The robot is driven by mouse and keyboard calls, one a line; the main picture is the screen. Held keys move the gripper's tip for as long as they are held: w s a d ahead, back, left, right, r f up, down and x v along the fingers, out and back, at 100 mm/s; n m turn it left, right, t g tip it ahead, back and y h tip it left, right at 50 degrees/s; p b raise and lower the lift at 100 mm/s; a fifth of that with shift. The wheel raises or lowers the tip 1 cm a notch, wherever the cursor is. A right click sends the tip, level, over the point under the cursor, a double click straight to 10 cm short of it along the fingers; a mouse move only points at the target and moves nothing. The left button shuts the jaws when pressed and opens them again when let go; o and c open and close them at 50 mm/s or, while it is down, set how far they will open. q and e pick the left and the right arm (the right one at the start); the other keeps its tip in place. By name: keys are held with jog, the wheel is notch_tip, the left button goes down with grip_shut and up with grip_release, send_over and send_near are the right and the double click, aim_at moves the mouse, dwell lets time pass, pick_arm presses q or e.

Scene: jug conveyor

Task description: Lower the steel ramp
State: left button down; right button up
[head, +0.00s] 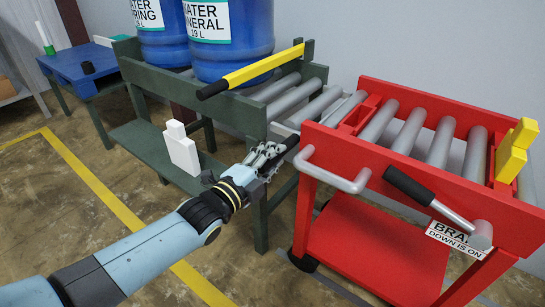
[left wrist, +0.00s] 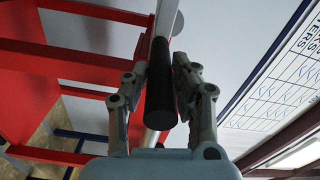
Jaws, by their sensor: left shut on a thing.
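My left gripper (head: 276,152) is at the right end of the green conveyor, beside the gap to the red cart. It is shut on a black handle (head: 292,142). In the left wrist view the black handle (left wrist: 161,85) lies between the two fingers (left wrist: 158,88), with a grey rod (left wrist: 164,22) beyond it. The steel ramp (head: 287,129) shows as a small grey part at the conveyor's end, just above the handle. Most of it is hidden, and I cannot tell its tilt clearly. My right gripper is not in view.
Blue water jugs (head: 228,40) stand on the green roller conveyor (head: 150,90) behind a yellow bar (head: 262,66) with a black grip. The red roller cart (head: 375,240) stands close at right, with a black-handled brake lever (head: 412,188). A white block (head: 182,152) is at the conveyor's front.

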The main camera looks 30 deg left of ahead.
pick_arm(q)
jog(key=shift+s+f, duration=0.1)
jog(key=shift+f, duration=0.05)
jog(key=c, duration=1.1)
grip_release()
jog(key=s, duration=0.8)
jog(key=s+a, duration=0.1)
jog(key=s, duration=0.3)
